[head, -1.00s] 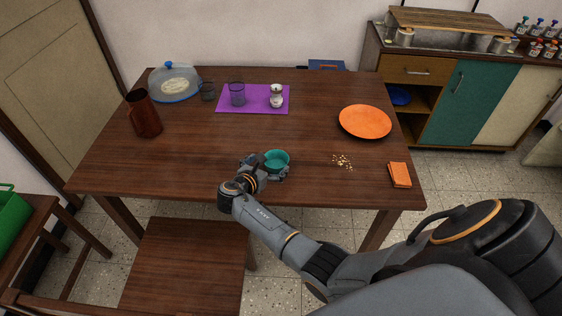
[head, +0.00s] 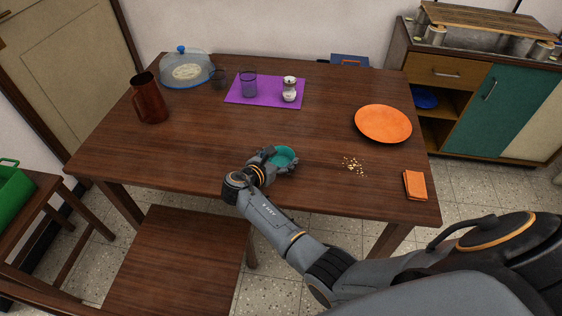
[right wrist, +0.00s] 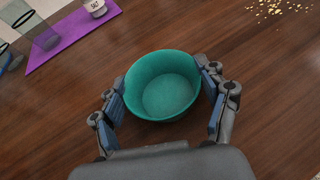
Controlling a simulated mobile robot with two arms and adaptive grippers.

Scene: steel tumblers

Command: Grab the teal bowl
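The teal bowl (head: 284,155) is at the front middle of the brown table, upright, with its inside empty. In the right wrist view the bowl (right wrist: 163,85) lies between the two fingers of my right gripper (right wrist: 162,88). The pads press close on its left and right sides, with no clear gap. In the head view my right gripper (head: 280,159) reaches in from the front with a finger on either side of the bowl. Whether the bowl's base touches the table is hard to tell. My left gripper is not in view.
Crumbs (head: 354,164), an orange plate (head: 383,123) and an orange napkin (head: 415,185) are to the right. Behind are a purple mat (head: 264,93) with a glass and salt shaker, and a domed dish (head: 186,70). A brown jug (head: 150,98) stands at left. Table around the bowl is clear.

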